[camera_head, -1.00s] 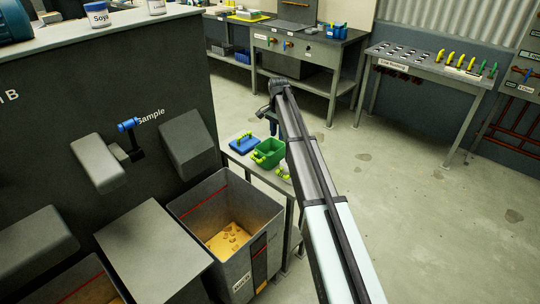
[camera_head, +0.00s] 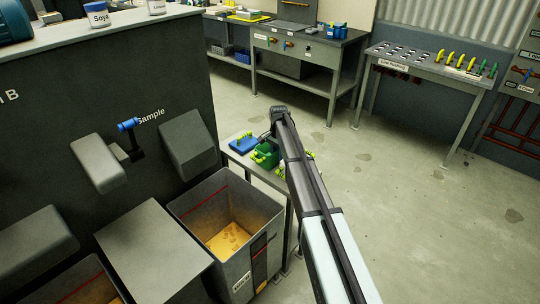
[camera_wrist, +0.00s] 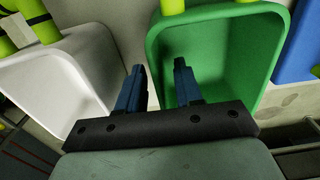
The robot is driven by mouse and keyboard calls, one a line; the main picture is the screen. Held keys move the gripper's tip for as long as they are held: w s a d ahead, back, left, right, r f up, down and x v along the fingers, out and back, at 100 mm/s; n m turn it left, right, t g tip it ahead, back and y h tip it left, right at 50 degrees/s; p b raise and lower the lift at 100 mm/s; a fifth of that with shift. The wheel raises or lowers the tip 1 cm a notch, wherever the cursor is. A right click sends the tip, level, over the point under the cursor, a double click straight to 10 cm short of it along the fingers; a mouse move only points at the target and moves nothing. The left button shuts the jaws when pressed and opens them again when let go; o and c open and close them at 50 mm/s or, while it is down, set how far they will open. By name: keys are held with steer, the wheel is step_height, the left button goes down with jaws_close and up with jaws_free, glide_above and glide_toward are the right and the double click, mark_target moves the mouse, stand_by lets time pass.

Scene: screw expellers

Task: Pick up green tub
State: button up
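The green tub (camera_head: 266,158) stands on a small side table, partly covered by my arm in the head view. In the wrist view the green tub (camera_wrist: 235,60) fills the upper right, open side showing, with yellow-green handles at its top edge. My gripper (camera_wrist: 158,68) is open, its two blue fingers apart. The right finger appears over the inside of the tub and the left finger just outside its left wall. I cannot tell whether either finger touches it. In the head view my gripper (camera_head: 268,139) is at the tub, its fingers hard to see.
A white tub (camera_wrist: 60,75) is close on the left, and a blue tub (camera_wrist: 301,45) on the right, also seen in the head view (camera_head: 242,144). A grey bin (camera_head: 192,203) with yellowish material stands in front of the side table. Workbenches stand farther back.

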steer(key=shift+f, duration=0.95)
steer(key=shift+c, duration=0.4)
jaws_close()
